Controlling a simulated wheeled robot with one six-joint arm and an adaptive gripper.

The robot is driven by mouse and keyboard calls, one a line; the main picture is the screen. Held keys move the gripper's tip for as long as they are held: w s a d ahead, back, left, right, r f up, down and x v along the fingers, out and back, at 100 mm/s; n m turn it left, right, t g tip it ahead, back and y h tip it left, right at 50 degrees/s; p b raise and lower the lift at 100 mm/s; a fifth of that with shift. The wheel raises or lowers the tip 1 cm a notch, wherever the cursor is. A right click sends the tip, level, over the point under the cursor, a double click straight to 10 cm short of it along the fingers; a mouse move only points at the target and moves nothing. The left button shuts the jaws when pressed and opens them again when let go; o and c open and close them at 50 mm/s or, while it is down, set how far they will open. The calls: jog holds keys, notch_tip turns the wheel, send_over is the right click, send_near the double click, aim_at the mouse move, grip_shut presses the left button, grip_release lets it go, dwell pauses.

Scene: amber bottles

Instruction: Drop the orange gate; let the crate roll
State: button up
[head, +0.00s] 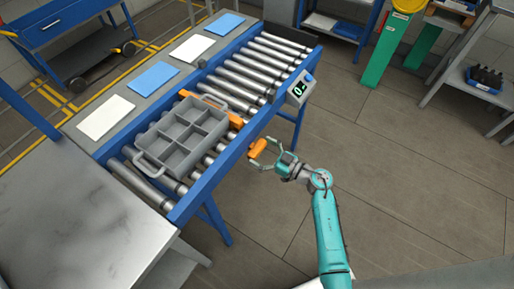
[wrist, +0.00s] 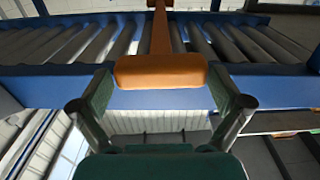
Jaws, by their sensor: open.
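The grey crate (head: 160,150), with empty compartments and a handle at each end, sits on the roller conveyor (head: 122,178). The orange gate (head: 236,121) crosses the rollers just beyond the crate's far end and appears raised. Its orange handle (head: 257,149) sticks out past the conveyor's near side; in the wrist view the handle (wrist: 160,71) is a thick bar at the end of an orange lever. My gripper (head: 266,152) is open around the handle's end. In the wrist view, the fingers of my gripper (wrist: 162,92) stand apart on either side, with gaps to the bar.
Rollers beyond the gate are clear up to the far end. A small display box (head: 300,88) sits on the near rail. White and blue sheets (head: 155,76) lie along the far side ledge. A grey table (head: 75,225) stands at the left.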

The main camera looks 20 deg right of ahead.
jog(key=shift+x, duration=0.85)
